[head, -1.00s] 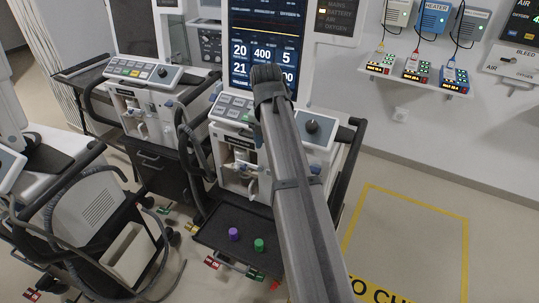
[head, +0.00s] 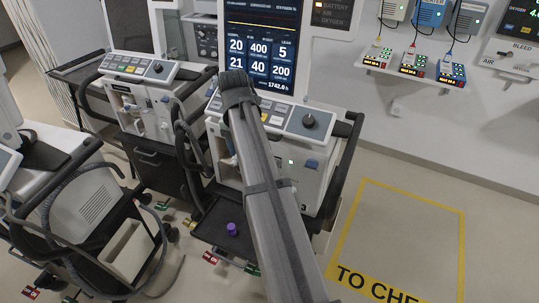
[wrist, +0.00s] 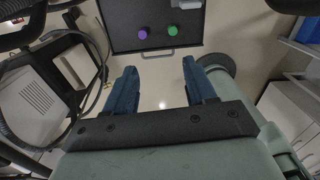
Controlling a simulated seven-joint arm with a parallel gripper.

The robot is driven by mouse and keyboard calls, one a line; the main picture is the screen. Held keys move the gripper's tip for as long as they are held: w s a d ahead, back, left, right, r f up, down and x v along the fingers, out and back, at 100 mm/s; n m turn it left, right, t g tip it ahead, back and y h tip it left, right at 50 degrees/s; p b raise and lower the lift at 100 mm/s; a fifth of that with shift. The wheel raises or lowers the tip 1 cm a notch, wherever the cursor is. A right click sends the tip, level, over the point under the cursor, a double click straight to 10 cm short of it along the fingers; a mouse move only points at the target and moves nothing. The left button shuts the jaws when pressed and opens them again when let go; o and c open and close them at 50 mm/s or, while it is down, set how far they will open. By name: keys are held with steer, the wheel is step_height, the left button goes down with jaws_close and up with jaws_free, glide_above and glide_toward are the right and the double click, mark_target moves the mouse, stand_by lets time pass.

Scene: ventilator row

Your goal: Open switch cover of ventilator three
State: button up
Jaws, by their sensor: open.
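Ventilator three is the middle machine, with a lit screen (head: 262,45), a white front and a small "3" low on its right side. On its right front a small blue-grey piece (head: 311,164) sits beside a green light; I cannot tell whether this is the switch cover. My arm crosses the machine's front in the head view and hides part of it. My gripper (wrist: 160,66) is open and empty in the wrist view. It points toward the floor and the black tray (wrist: 185,42), apart from both.
A purple knob-like piece (wrist: 142,34) and a green one (wrist: 173,30) stand on the tray. Another ventilator (head: 140,70) is at left, with a cart (head: 85,195) in front. Clear floor lies in the yellow outline (head: 400,235). A wall shelf (head: 415,68) is at right.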

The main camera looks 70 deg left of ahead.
steer(key=s+d+f+n+h, duration=0.1)
steer(key=s+d+f, duration=0.2)
steer(key=f, duration=0.3)
steer(key=s+d+f+h, duration=0.1)
steer(key=s+d+f, duration=0.2)
steer(key=f, duration=0.3)
steer(key=w+d+f+t, duration=0.2)
steer(key=d+f+t, duration=0.3)
steer(key=d+f, duration=0.4)
steer(key=w+r+t+y, duration=0.3)
steer(key=w+t+y, duration=0.4)
steer(key=s+a+r+m+y, duration=0.2)
steer(key=s+a+r+y, duration=0.1)
steer(key=a+r+y, duration=0.5)
steer(key=shift+g+y, duration=0.3)
steer(key=shift+g, duration=0.1)
steer(key=x, duration=1.3)
steer(key=shift+w+d+r, duration=0.2)
steer(key=shift+r, duration=0.05)
steer(key=shift+c, duration=0.2)
